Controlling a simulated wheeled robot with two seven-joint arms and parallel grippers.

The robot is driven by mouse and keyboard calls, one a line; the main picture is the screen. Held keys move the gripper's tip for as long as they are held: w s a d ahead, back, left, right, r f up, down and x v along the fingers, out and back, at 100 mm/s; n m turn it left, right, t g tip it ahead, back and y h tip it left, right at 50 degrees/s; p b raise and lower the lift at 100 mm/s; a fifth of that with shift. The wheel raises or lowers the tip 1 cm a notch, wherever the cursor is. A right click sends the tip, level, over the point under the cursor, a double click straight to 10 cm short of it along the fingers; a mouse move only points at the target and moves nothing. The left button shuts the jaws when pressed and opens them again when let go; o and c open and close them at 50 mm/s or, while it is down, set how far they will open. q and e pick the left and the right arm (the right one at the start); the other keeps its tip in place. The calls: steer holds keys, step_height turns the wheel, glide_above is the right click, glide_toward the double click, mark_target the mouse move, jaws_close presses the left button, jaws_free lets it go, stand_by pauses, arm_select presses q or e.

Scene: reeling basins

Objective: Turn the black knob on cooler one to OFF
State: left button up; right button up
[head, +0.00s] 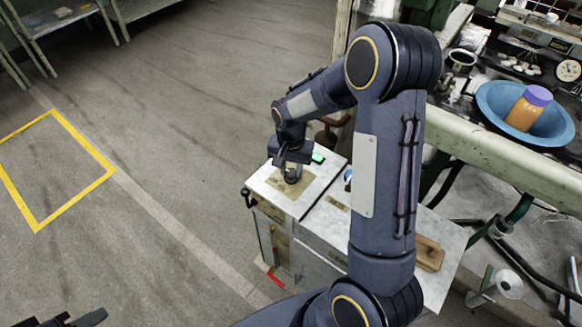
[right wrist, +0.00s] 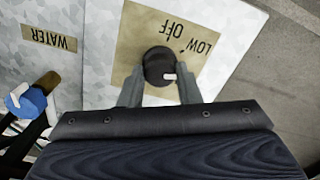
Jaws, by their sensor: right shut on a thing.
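The black knob (right wrist: 158,62) sits on a tan label plate (right wrist: 140,40) in the right wrist view. OFF is printed beyond the knob's top edge, with LOW to its right. A white mark on the knob points right, toward the right finger, not at OFF. My right gripper (right wrist: 160,88) has a finger on each side of the knob and is shut on it. In the head view my right gripper (head: 291,172) is over the pale top of a cabinet (head: 311,196), hiding most of the knob. Dark tips of my left gripper (head: 75,319) show at the bottom left; their opening is unclear.
A green light (head: 318,157) glows beside the gripper. A WATER label (right wrist: 49,38) and a blue-and-brown item (right wrist: 33,98) lie left in the wrist view. A blue basin (head: 490,102) with an orange jar (head: 524,112) stands at right. Open floor lies left.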

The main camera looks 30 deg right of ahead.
steer(key=n, duration=0.7)
steer(key=shift+p, duration=0.3)
steer(key=n, duration=0.4)
steer(key=shift+n+p, duration=0.3)
steer(key=shift+n, duration=1.8)
steer(key=o, duration=1)
steer(key=shift+c, duration=0.2)
steer(key=shift+r, duration=0.1)
